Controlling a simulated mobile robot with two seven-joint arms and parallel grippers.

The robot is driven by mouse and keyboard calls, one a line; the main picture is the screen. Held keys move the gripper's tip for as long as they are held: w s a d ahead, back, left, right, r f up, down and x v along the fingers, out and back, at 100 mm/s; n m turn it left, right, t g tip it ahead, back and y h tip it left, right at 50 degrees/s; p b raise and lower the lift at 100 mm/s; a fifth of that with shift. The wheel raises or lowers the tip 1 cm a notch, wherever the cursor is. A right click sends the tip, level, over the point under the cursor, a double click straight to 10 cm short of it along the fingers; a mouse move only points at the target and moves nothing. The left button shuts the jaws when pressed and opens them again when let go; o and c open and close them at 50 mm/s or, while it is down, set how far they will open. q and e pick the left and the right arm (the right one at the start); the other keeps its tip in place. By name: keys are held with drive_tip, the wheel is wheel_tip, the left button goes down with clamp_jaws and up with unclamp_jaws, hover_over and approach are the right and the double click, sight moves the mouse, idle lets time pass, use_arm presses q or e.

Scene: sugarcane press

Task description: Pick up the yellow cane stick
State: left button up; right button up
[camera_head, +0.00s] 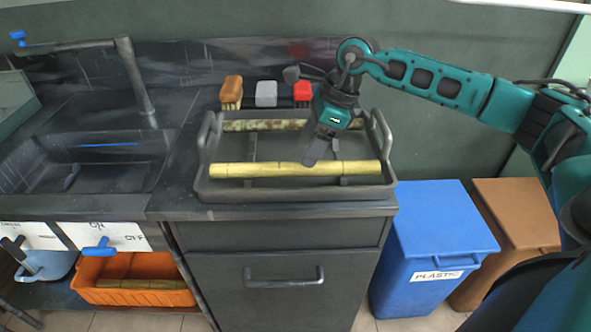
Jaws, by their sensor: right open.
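The yellow cane stick (255,170) lies lengthwise across the front of a dark grey tray (290,193) on the counter. A second, greenish, mottled stick (262,125) lies along the back of the same tray. My right gripper (318,158) reaches in from the right and points down over the tray. Its fingers are at the yellow stick, right of its middle, and cover a small part of its upper edge. I cannot tell whether they touch it. The gripper is open. My left gripper is not in view.
A sink (85,165) with a tap is at the left. Brushes (232,92) stand behind the tray. An orange crate (135,285) holding a stick is below left. Blue (430,240) and brown (510,215) bins stand right of the cabinet (285,285).

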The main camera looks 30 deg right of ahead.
sight(298, 164)
drive_tip(key=shift+a+x, duration=0.2)
drive_tip(key=shift+x, duration=2.5)
drive_tip(key=shift+r, duration=0.15)
clamp_jaws()
